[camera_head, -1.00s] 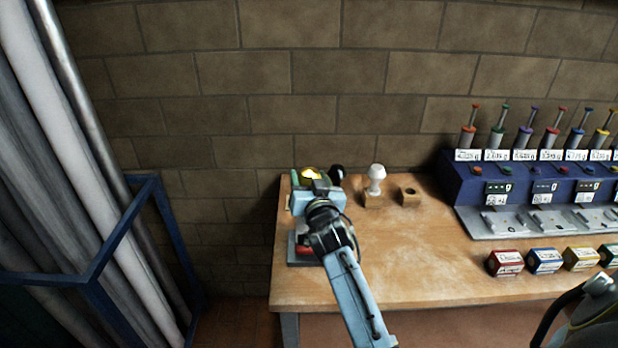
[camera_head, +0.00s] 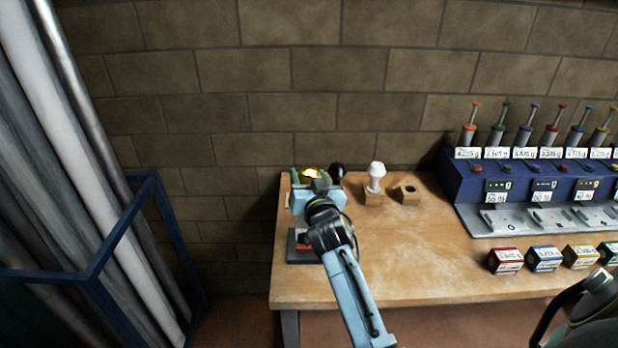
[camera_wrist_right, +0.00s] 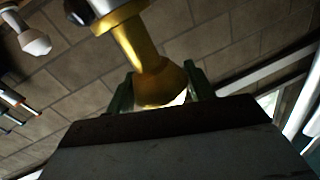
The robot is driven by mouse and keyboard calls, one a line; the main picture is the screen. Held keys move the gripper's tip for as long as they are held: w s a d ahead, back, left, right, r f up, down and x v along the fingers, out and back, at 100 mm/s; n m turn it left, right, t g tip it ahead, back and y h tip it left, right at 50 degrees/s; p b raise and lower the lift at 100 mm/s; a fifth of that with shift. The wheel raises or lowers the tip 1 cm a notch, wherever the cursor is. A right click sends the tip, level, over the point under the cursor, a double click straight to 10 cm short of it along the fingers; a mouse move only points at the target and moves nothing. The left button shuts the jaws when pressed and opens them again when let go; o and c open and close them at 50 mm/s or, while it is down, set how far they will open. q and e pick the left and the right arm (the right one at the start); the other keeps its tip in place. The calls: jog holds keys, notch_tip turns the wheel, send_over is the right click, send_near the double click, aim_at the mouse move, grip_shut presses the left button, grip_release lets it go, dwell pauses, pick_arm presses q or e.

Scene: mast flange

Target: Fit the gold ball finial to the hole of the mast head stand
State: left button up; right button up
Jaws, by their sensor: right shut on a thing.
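The gold ball finial (camera_head: 310,173) is at the back left of the bench. My right gripper (camera_head: 315,184) is shut on it. In the right wrist view, the gold finial (camera_wrist_right: 148,65) stands out between the two green fingertips (camera_wrist_right: 160,92), with a black and pale part beyond its far end. I cannot tell whether that part touches it. A dark grey base with red and white on it (camera_head: 303,258), perhaps the mast head stand, shows below the gripper; my arm covers much of it, and its hole is not visible. My left gripper is not in view.
A black ball (camera_head: 337,170) is close behind the gripper. A white finial (camera_head: 376,170) stands on a wooden block, beside an empty wooden block with a hole (camera_head: 407,194). A blue rack (camera_head: 520,180) and several small boxes (camera_head: 543,260) are at the right. The bench middle is clear.

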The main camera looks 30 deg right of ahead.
jog(key=shift+r, duration=0.1)
dwell(0.9)
jog(key=shift+f+b, duration=1.8)
jog(key=shift+f, duration=0.9)
jog(key=o, duration=1.4)
jog(key=shift+o, duration=0.2)
jog(key=v, duration=1.3)
jog(key=shift+s, duration=0.2)
